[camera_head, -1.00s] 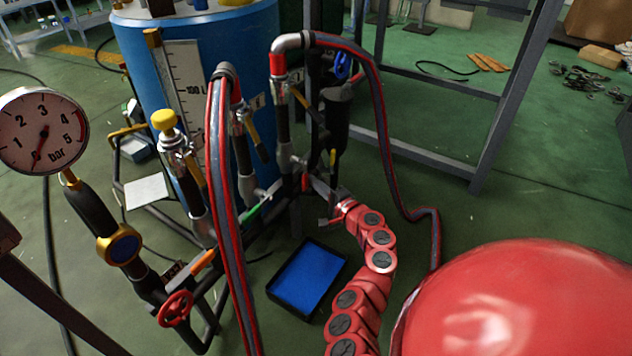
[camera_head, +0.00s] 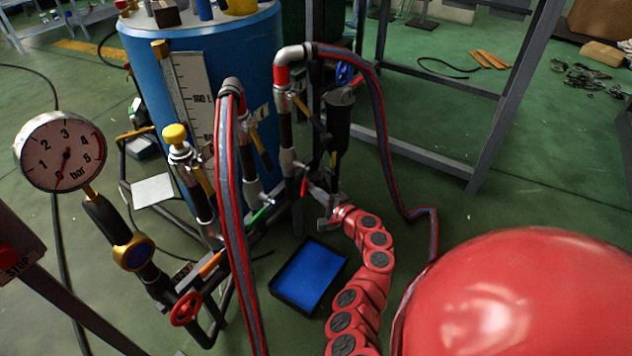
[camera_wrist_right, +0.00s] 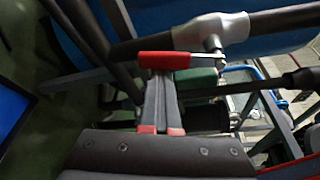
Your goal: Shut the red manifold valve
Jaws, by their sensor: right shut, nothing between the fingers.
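The red manifold valve has a red lever, small and seen edge-on in the head view (camera_head: 304,187). In the right wrist view the red lever (camera_wrist_right: 165,60) reaches left from a metal stem on the grey pipe fitting, roughly along the pipe. My right gripper (camera_head: 324,222) is at the end of the red segmented arm, low beside the manifold. In the right wrist view its two fingers (camera_wrist_right: 161,78) are together and empty, their tips just by the lever's free end. Whether they touch it I cannot tell. My left gripper is out of view.
A green lever (camera_head: 262,213), an orange lever (camera_head: 211,264) and a red handwheel (camera_head: 186,308) sit on the same pipework. Red-grey hoses (camera_head: 232,200) hang in front. A blue-bottomed tray (camera_head: 308,276) lies on the floor. A blue tank (camera_head: 150,75) stands behind.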

